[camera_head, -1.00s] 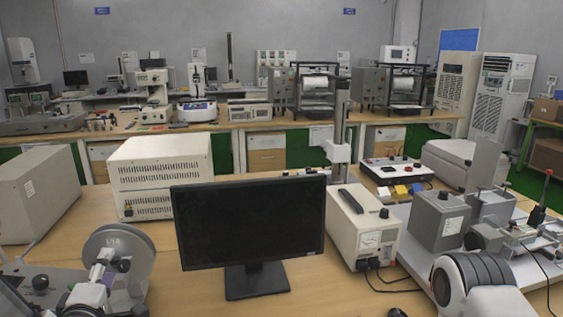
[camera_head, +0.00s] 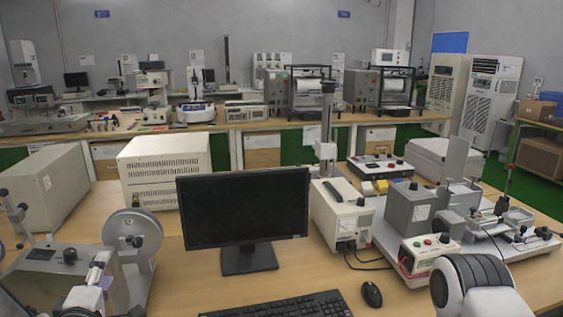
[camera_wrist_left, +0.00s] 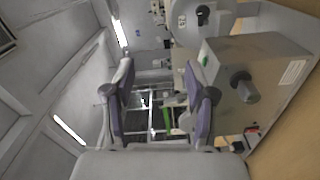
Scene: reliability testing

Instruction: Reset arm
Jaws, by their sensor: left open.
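My left arm comes in at the lower left of the head view, with the left gripper (camera_head: 97,273) small and partly hidden in front of a grey machine with a round disc (camera_head: 132,236). In the left wrist view, my left gripper (camera_wrist_left: 160,102) has its two purple-grey fingers wide apart, with nothing held between them. Part of my right arm, white with a black ribbed section, shows at the lower right of the head view. Its gripper is not visible.
A monitor (camera_head: 242,208) stands mid-desk, with a keyboard (camera_head: 285,306) and mouse (camera_head: 371,294) in front. A cream power box (camera_head: 342,212) and a grey test rig (camera_head: 411,208) stand to the right. Bare desk lies between the disc machine and monitor.

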